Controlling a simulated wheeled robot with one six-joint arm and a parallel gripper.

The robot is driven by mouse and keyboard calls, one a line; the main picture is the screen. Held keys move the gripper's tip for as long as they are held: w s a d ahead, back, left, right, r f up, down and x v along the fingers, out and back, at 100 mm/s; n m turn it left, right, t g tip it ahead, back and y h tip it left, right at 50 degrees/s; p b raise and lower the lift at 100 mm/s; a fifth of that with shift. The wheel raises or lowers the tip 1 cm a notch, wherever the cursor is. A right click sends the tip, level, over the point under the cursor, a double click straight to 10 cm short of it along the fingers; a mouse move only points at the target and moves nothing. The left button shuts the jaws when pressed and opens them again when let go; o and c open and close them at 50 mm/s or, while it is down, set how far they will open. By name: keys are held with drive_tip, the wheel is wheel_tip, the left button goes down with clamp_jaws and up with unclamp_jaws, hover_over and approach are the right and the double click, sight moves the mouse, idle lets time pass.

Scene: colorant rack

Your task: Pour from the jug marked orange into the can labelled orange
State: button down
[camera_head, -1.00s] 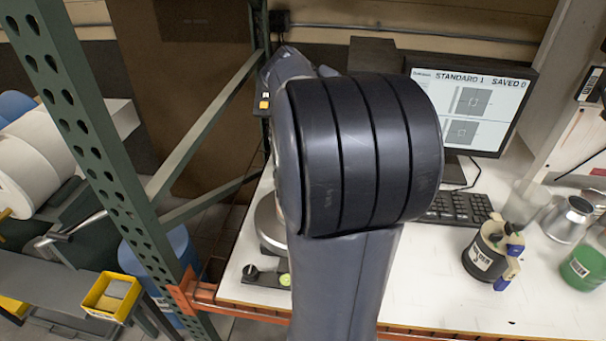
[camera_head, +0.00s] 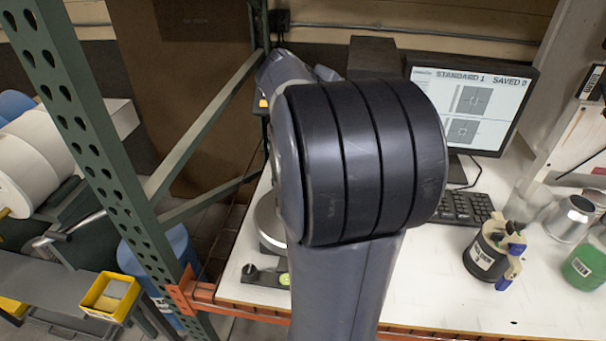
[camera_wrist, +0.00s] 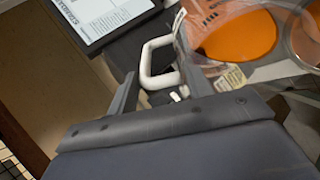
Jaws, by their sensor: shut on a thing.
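In the wrist view my gripper (camera_wrist: 157,60) is shut on a white loop handle (camera_wrist: 146,64), which sits between the two fingers. Beside it is a clear-walled vessel with an orange surface (camera_wrist: 235,36), at the upper right. The handle seems to belong to a clear jug, but its join is unclear. I cannot tell whether the orange belongs to the jug or to a can under it. Small paper tags (camera_wrist: 231,78) show there, too blurred to read. In the head view my own arm hides the gripper, the jug and any can labelled orange.
In the head view a black container (camera_head: 485,257) with a pale label, a metal vessel (camera_head: 570,220) and a green-filled jar (camera_head: 585,266) stand at the right. A monitor (camera_head: 520,105) and keyboard (camera_head: 460,208) are behind. A green rack post (camera_head: 90,150) stands left.

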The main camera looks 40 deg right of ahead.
drive_tip(key=shift+a+h+b, duration=0.9)
drive_tip(key=shift+b, duration=1.6)
idle(2.5)
